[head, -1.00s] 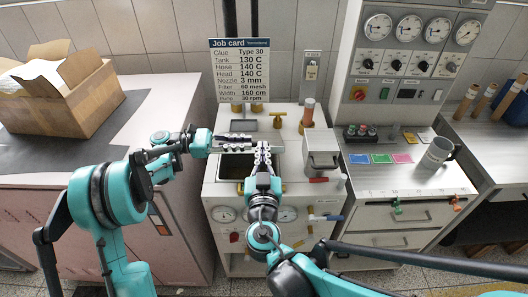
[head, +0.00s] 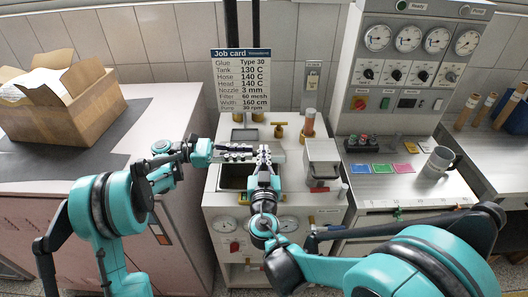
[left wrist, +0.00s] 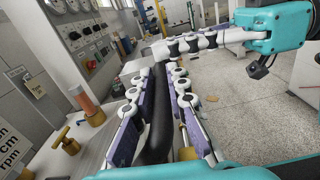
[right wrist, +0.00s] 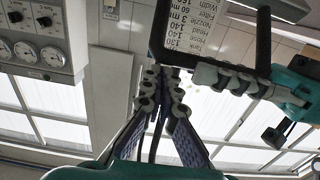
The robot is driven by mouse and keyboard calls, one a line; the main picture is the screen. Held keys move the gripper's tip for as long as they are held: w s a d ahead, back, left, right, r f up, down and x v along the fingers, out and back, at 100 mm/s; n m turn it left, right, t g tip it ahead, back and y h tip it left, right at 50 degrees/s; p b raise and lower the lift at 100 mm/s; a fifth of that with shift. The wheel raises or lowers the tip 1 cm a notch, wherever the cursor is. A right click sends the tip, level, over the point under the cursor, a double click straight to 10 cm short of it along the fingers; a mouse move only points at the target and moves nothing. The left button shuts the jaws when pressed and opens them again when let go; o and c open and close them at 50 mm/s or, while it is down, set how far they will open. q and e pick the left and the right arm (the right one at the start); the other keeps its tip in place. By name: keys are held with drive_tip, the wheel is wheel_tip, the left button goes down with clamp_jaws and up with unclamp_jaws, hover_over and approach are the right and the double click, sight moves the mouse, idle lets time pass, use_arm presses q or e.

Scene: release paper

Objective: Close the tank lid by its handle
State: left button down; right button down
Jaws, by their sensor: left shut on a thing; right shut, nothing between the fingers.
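The tank's dark opening (head: 236,178) shows in the top of the pale machine. My left gripper (head: 238,152) is above its back edge, shut on a black bar handle (left wrist: 157,118). In the right wrist view the handle (right wrist: 205,62) looks like a squared loop, with the left gripper's fingers (right wrist: 238,80) at its right side. My right gripper (head: 264,154) is shut and empty, beside the left fingertips. Its fingertips (right wrist: 160,85) appear just below the loop; I cannot tell whether they touch it. The lid is mostly hidden behind the grippers.
A job card (head: 240,78) stands behind the machine. A grey box (head: 322,160) and a brown cylinder (head: 309,122) stand right of the opening. A mug (head: 437,162) sits on the right bench. An open carton (head: 65,100) is on the left bench.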

use_arm(q)
drive_tip(key=shift+w, duration=0.15)
use_arm(e)
drive_tip(key=shift+f, duration=0.1)
use_arm(q)
drive_tip(key=shift+r, duration=0.1)
drive_tip(key=c, duration=2.2)
unclamp_jaws()
drive_tip(key=shift+w+f, duration=0.25)
drive_tip(key=o, duration=0.5)
drive_tip(key=shift+o, duration=1.1)
drive_tip(key=shift+s+r, duration=0.1)
drive_tip(key=shift+s, duration=0.15)
use_arm(e)
drive_tip(key=shift+s+f, duration=0.55)
drive_tip(key=shift+f, duration=0.35)
use_arm(q)
drive_tip(key=shift+w, duration=0.1)
drive_tip(key=shift+a, duration=0.1)
